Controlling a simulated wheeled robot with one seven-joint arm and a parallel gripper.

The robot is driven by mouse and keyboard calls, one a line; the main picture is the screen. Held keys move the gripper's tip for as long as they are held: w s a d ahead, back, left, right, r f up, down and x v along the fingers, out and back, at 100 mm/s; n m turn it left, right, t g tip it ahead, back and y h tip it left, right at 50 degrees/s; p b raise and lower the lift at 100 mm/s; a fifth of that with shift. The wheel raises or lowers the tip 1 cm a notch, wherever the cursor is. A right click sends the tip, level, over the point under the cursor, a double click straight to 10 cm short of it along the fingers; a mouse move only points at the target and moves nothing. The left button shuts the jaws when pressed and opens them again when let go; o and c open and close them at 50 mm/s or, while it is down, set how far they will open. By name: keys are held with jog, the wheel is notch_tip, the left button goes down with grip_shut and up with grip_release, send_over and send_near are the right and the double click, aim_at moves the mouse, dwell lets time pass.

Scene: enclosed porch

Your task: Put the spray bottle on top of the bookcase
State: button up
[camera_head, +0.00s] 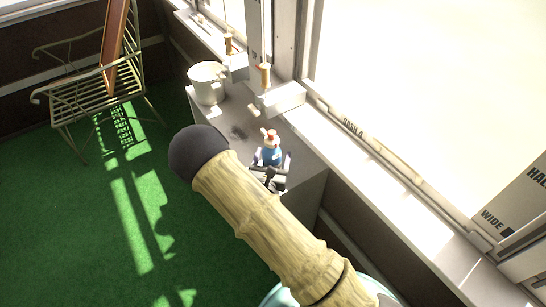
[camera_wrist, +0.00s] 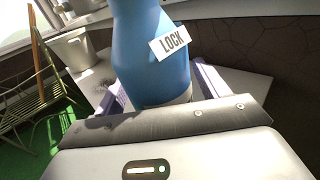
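The spray bottle (camera_head: 272,154) is blue with a red and white top and stands upright near the close end of a pale grey low unit (camera_head: 303,150), which may be the bookcase. I cannot tell whether its base rests on the unit. In the wrist view the bottle's blue body (camera_wrist: 150,60) fills the middle and carries a white "LOCK" label; its top is out of frame. My gripper (camera_head: 271,165) has one finger on each side of the bottle. The fingers look spread, with a narrow gap beside the bottle in the head view. Their contact with it is unclear.
A white pot (camera_head: 207,83) stands farther along the unit. Wood-handled objects (camera_head: 264,78) are by the window frame. The window sill (camera_head: 380,185) runs along the right. A metal bench (camera_head: 95,92) with a leaning board (camera_head: 113,45) stands at the back left. The green floor (camera_head: 80,220) is mostly clear.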

jog(key=shift+r, duration=0.1)
jog(key=shift+r, duration=0.1)
jog(key=s+a, duration=0.2)
jog(key=s, duration=0.9)
jog(key=shift+s, duration=0.4)
